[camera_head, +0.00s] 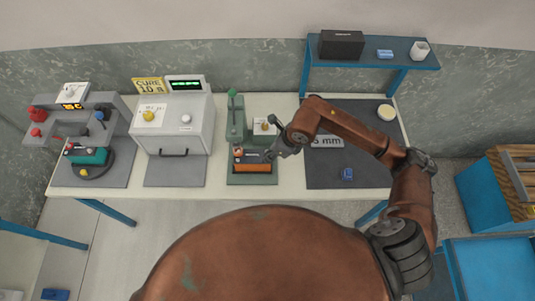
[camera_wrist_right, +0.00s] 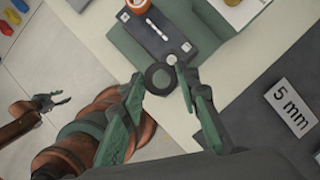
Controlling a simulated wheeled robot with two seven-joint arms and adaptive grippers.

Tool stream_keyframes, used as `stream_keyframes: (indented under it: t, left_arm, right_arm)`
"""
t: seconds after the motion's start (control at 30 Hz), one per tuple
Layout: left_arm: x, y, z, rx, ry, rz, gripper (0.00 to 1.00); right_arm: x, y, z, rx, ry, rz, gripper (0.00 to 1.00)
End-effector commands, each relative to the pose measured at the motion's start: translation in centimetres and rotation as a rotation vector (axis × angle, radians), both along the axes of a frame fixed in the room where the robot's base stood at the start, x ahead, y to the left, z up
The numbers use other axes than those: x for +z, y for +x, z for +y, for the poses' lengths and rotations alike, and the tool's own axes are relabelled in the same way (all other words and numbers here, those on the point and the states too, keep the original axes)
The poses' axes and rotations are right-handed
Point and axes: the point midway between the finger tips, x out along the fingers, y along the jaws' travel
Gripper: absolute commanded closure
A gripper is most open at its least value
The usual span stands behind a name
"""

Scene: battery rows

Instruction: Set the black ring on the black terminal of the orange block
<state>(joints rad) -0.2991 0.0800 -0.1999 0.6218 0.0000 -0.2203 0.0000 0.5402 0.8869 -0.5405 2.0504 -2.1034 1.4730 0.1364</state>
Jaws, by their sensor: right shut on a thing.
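The orange block (camera_head: 254,167) sits on the green fixture in the head view. Its dark top (camera_wrist_right: 158,36) shows in the right wrist view, with a small white-marked square near each end. A pale round post (camera_wrist_right: 171,59), seemingly the black terminal, is at the near end of this top. My right gripper (camera_wrist_right: 162,77) is shut on the black ring (camera_wrist_right: 151,72), held flat between its fingertips. In this view the ring lies just beside the post; their height gap is unclear. My left gripper (camera_wrist_right: 54,101) is open and empty, away over the floor.
The green fixture (camera_head: 236,115) has an upright column behind the block. A red-orange ring (camera_wrist_right: 138,4) shows at the block's far end. A grey CURE box (camera_head: 180,125) stands to the left. A dark mat (camera_head: 350,170) with a 5 mm sign lies to the right.

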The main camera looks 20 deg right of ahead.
Motion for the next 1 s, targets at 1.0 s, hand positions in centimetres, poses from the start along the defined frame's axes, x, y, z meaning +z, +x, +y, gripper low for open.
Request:
stream_keyframes:
  t: [1.0]
  left_arm:
    - [1.1,-0.1,0.0,0.000,0.000,0.000,0.60]
  right_arm:
    - [-7.2,3.2,0.6,0.001,0.000,-0.001,0.69]
